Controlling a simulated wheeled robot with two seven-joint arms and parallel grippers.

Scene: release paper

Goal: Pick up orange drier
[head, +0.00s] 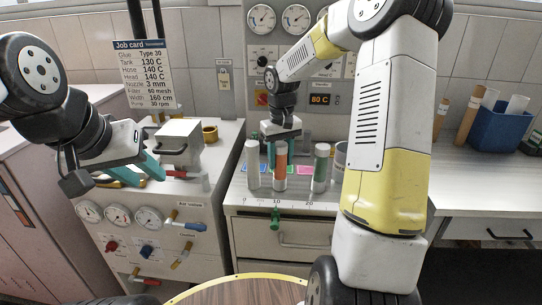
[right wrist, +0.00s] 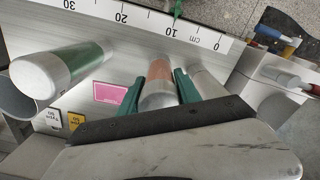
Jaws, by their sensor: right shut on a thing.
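The orange drier (head: 280,172) is an upright clear tube with orange filling, in the middle of a row of tubes on the grey bench top. In the right wrist view the orange drier (right wrist: 159,74) sits between two green fingers. My right gripper (head: 279,141) is shut on it from above, and its fingers (right wrist: 158,92) touch its sides near the top. My left gripper (head: 132,174) hangs at the left by the machine; its teal fingers look apart with nothing between them.
A white tube (head: 252,165) stands close left of the drier and a green tube (head: 321,168) stands to its right. A grey box-shaped device (head: 180,143) is near my left gripper. A blue bin (head: 498,128) with rolls stands at the far right. A ruler strip runs along the bench's front edge.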

